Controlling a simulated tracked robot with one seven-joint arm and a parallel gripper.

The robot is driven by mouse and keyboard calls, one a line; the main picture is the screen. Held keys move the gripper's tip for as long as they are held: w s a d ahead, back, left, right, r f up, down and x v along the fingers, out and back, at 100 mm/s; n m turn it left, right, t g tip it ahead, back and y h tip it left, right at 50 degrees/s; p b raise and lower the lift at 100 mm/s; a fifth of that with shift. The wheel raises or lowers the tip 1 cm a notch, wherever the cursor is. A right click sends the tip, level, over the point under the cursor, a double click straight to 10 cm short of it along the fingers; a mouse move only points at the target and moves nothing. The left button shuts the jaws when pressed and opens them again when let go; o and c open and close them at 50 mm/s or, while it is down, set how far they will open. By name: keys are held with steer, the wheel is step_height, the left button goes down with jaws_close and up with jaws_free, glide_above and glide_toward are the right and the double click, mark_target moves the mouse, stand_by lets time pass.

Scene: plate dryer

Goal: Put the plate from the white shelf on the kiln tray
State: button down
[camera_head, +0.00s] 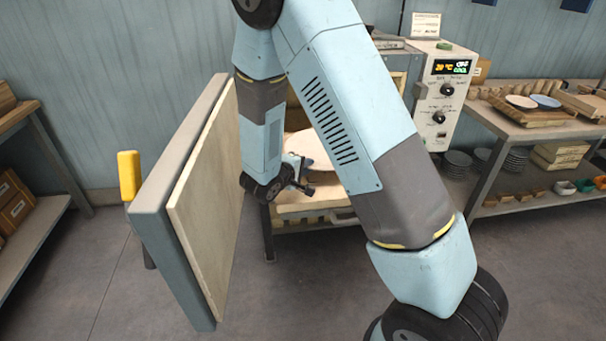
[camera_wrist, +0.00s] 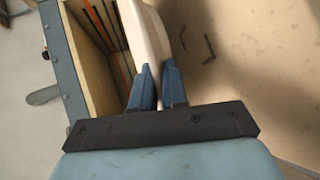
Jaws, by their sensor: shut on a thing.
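My gripper (camera_head: 294,170) is in front of the open kiln, with its blue fingers (camera_wrist: 158,88) shut on the rim of a pale plate. The plate (camera_head: 312,147) shows in the head view at the kiln opening, partly hidden by my arm. In the wrist view the plate (camera_wrist: 146,36) is seen nearly edge-on between the fingers. A pale slab that looks like the kiln tray (camera_head: 312,206) lies low at the kiln front, below the plate. I cannot tell whether plate and tray touch. The kiln interior (camera_wrist: 100,62) with orange heating lines is left of the plate in the wrist view.
The kiln door (camera_head: 210,200) stands wide open at the left, close to my forearm. The kiln control box (camera_head: 445,90) is at the right. A workbench (camera_head: 520,125) with plates and boards stands further right.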

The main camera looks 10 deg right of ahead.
steer(key=shift+w+a+f, duration=0.1)
steer(key=shift+a+f, duration=0.15)
steer(key=shift+a, duration=0.2)
steer(key=shift+a+f, duration=0.15)
steer(key=shift+f, duration=1.4)
steer(key=c, duration=1.4)
jaws_free()
